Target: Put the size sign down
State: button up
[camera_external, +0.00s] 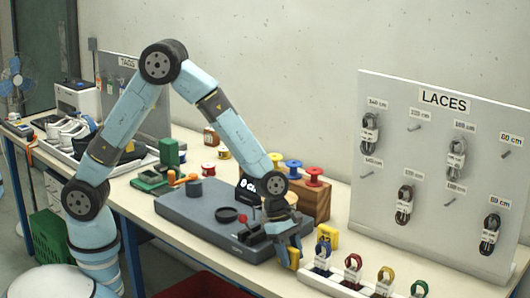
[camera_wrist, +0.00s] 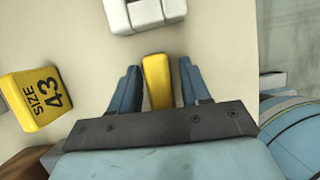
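A yellow size sign (camera_wrist: 157,82) stands edge-on between the two blue fingers of my gripper (camera_wrist: 160,85) in the wrist view. I cannot tell whether the sign's lower edge touches the bench. The number on it is hidden.
A second yellow sign, marked SIZE 43 (camera_wrist: 38,97), is at left in the wrist view. A grey mat (camera_external: 185,211) lies behind my gripper. Several coloured lace rolls (camera_external: 353,270) line a white tray at right. The laces board (camera_external: 440,180) stands behind. A wooden spool block (camera_external: 315,204) is nearby.

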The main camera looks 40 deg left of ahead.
grip_shut()
jog(key=shift+r, duration=0.1)
